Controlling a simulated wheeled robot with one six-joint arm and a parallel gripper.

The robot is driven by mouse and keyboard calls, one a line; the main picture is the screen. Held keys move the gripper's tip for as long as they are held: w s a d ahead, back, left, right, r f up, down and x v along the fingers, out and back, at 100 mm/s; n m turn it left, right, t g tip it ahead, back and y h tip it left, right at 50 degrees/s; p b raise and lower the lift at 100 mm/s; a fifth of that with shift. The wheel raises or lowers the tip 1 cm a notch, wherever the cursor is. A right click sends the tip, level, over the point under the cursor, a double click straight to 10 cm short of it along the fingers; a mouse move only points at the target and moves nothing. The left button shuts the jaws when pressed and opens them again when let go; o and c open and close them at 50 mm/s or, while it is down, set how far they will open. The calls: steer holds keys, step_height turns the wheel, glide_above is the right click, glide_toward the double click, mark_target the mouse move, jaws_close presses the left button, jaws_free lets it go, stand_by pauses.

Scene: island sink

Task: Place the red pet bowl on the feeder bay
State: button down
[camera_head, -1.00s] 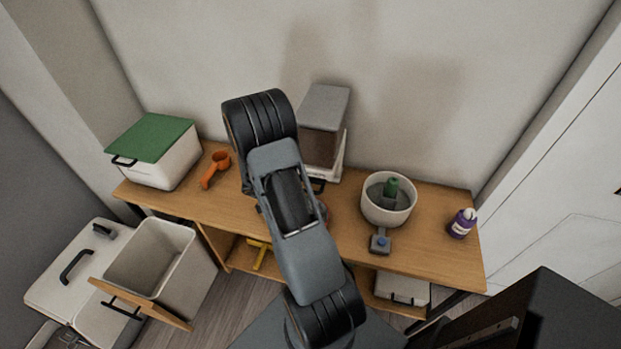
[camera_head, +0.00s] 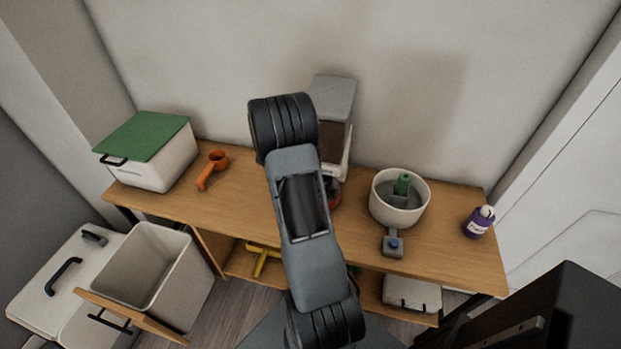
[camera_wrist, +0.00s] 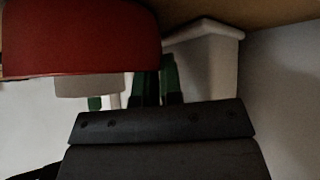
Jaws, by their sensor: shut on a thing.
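The red pet bowl (camera_head: 334,193) shows only in part in the head view, on the right of my arm and at the front of the feeder. In the wrist view the bowl (camera_wrist: 80,40) is large at upper left. The feeder (camera_head: 333,98) has a grey lid, a dark middle and a pale base; its bay (camera_head: 338,172) is at the low front, partly hidden by my arm. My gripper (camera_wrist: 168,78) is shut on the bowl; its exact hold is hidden. I cannot tell whether the bowl touches the bay or the tabletop.
On the wooden table (camera_head: 240,190), a white fountain bowl (camera_head: 397,212), a grey block (camera_head: 393,243) and a purple bottle (camera_head: 478,222) stand right. An orange scoop (camera_head: 211,170) and green-lidded box (camera_head: 148,150) are left. An open bin (camera_head: 150,265) stands in front.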

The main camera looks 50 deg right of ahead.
steer(key=shift+s+d+f, duration=0.1)
steer(key=shift+d, duration=0.15)
steer(key=c, duration=1.3)
jaws_free()
steer(key=shift+a, duration=0.1)
